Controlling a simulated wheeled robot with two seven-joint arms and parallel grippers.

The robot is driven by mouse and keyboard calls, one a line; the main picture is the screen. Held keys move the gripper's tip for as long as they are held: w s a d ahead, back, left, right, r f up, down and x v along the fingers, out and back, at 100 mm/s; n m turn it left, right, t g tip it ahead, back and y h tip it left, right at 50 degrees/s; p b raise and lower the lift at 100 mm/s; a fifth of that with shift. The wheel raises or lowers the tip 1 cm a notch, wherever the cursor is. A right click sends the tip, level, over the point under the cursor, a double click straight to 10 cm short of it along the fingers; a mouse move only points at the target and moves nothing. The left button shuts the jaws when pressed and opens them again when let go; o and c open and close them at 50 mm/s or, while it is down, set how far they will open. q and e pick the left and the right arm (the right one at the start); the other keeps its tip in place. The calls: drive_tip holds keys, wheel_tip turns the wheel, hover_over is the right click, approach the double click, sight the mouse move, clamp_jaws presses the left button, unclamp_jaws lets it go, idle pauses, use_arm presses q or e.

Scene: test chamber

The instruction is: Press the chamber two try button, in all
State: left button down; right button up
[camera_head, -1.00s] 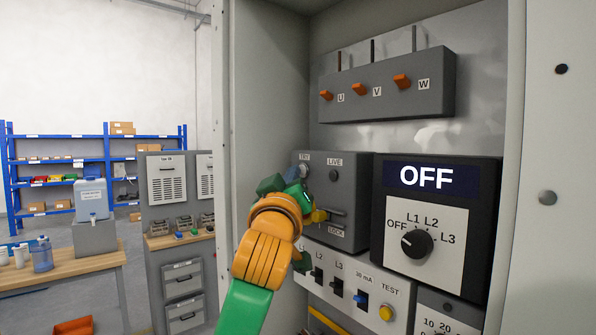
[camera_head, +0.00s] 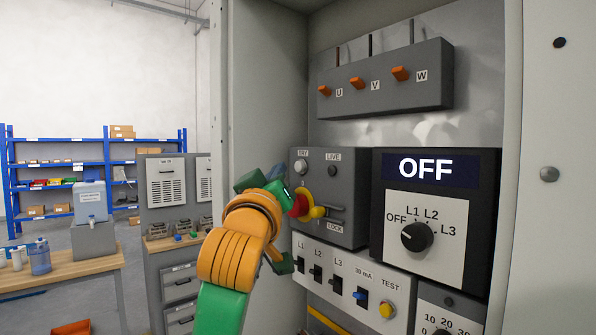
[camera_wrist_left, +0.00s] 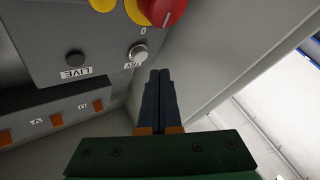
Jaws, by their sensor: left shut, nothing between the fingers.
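The try button (camera_head: 301,167) is a round silver button under a TRY label on a grey box (camera_head: 350,190) inside the cabinet. It also shows in the left wrist view (camera_wrist_left: 138,54), just up and left of the fingertips. My left gripper (camera_head: 277,172) is just left of the button in the head view, partly hidden by its own green body. In the left wrist view its dark blue fingers (camera_wrist_left: 159,74) are together and empty, with their tips seen apart from the button. My right gripper is not in view.
A red and yellow rotary handle (camera_head: 302,206) sits below the button, close to my left gripper. A dark LIVE indicator (camera_head: 333,171) is to the right. The meter (camera_head: 435,168) reads OFF. The cabinet's side wall (camera_head: 265,100) stands to the left.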

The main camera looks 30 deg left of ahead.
use_arm(q)
drive_tip(key=s, duration=0.1)
drive_tip(key=s+a+b, duration=0.1)
drive_tip(key=s, duration=0.1)
drive_tip(key=shift+s+a, duration=0.2)
idle(0.7)
